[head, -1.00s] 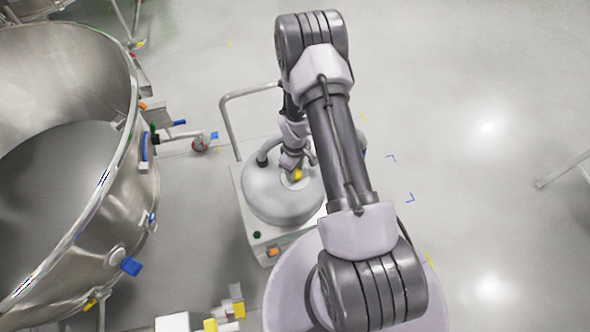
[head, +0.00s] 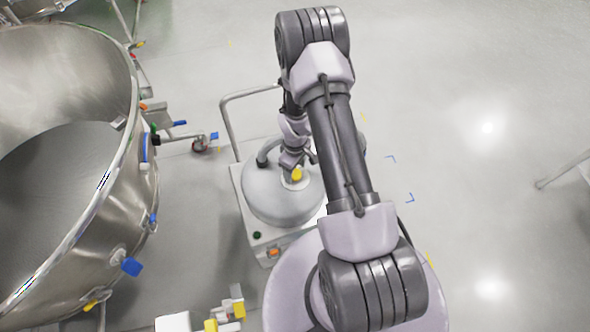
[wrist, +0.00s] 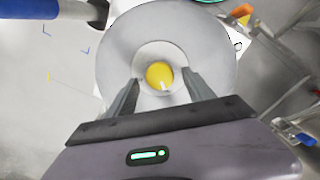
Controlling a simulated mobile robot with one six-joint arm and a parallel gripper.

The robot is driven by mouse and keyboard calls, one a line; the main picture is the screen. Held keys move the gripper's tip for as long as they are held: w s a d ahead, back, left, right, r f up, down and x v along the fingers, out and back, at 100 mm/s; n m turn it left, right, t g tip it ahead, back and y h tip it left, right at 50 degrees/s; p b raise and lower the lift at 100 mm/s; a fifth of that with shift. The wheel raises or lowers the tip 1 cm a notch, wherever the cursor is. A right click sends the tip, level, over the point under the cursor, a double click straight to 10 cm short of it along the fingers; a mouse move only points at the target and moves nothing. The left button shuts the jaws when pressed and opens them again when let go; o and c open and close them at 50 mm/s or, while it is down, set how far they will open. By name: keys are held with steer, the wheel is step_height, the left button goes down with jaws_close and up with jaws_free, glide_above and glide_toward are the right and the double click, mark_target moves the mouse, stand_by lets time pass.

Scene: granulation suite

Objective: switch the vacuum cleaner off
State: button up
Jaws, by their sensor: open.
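The vacuum cleaner (head: 262,196) is a grey domed canister on a white wheeled base with a tall tube handle, left of my arm in the head view. A yellow round knob (head: 297,174) with a pale mark sits on a light disc on top of the dome. In the wrist view the knob (wrist: 159,75) lies between and just beyond my gripper's two fingers (wrist: 158,92). The fingers are apart, one on each side of the knob; I cannot tell whether they touch the disc. In the head view my wrist partly hides the dome top.
A large steel bowl (head: 75,190) with blue-handled fittings fills the left side. Yellow and white fittings (head: 225,315) stand at the bottom. The floor to the right is mostly clear.

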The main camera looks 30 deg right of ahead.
mark_target(295, 173)
step_height(295, 173, up, 16)
steer(key=p, duration=0.4)
steer(key=shift+r+p, duration=0.15)
steer(key=shift+p, duration=0.25)
